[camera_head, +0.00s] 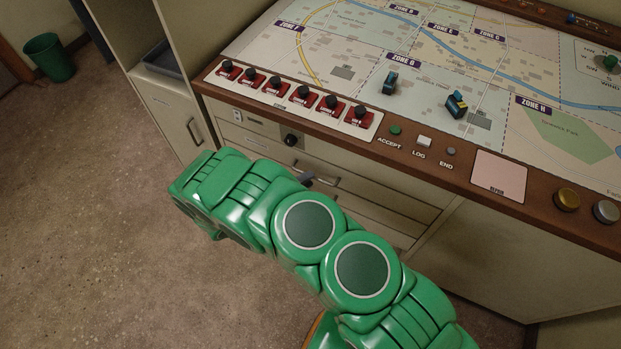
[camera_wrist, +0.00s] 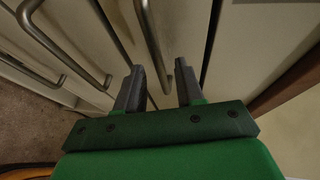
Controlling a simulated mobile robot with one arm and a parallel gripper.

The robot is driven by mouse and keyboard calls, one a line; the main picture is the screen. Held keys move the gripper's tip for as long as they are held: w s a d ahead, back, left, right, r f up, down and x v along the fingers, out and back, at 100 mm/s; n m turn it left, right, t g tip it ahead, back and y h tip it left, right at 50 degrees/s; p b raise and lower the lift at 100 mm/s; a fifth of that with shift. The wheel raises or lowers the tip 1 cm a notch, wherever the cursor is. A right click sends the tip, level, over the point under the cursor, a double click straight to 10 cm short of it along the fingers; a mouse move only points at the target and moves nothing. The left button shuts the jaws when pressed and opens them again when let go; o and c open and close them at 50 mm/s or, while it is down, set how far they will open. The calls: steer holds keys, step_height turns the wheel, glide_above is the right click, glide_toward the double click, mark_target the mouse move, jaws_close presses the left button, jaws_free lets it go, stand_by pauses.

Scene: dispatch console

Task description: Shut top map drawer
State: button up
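The drawer fronts (camera_head: 375,187) are pale panels under the console's brown edge. A metal bar handle (camera_head: 325,183) shows there, partly behind my arm. In the wrist view several bar handles show, and the nearest handle (camera_wrist: 153,45) runs down toward the space between my fingertips. I cannot tell whether it lies between the fingers or beyond them. My gripper (camera_wrist: 157,78) is open, with two dark fingers apart and nothing clearly held. In the head view my green arm hides most of the gripper. How far the top drawer stands out cannot be told.
The console top carries a zone map (camera_head: 420,50), a row of red switches (camera_head: 302,95) and several buttons. A dark knob (camera_head: 290,140) sits on the panel below the edge. A cabinet (camera_head: 165,105) stands at left. Floor (camera_head: 90,200) is clear on the left; a green bin (camera_head: 49,57) is farther off.

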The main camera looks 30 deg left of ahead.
steer(key=shift+v, duration=2.7)
steer(key=shift+d, duration=0.1)
steer(key=d+r+m+g+h, duration=0.3)
steer(key=d+m+g, duration=0.1)
steer(key=d, duration=0.3)
steer(key=d+r+m+g+h, duration=0.2)
steer(key=d+r+m+g, duration=0.15)
steer(key=d, duration=0.45)
steer(key=d+r+m+g+y, duration=0.1)
steer(key=d+r+m+g, duration=0.4)
steer(key=d+r+m, duration=0.4)
steer(key=d+r+m+g+y, duration=0.1)
steer(key=d+r+m+g, duration=0.3)
steer(key=d+r+m, duration=0.5)
steer(key=s+d+r+m+g+y, duration=0.1)
steer(key=s+d+r+m+y, duration=0.1)
steer(key=s+d+r+m, duration=0.3)
steer(key=s+d+r+m+g+y, duration=0.1)
steer(key=d+r+m+y, duration=0.15)
steer(key=r+m, duration=0.5)
steer(key=s+d+r+m+t+y, duration=0.2)
steer(key=s+r+m, duration=0.5)
steer(key=s+m, duration=0.5)
steer(key=shift+s+d+y, duration=0.25)
steer(key=shift+d+y, duration=0.5)
steer(key=shift+y, duration=0.6)
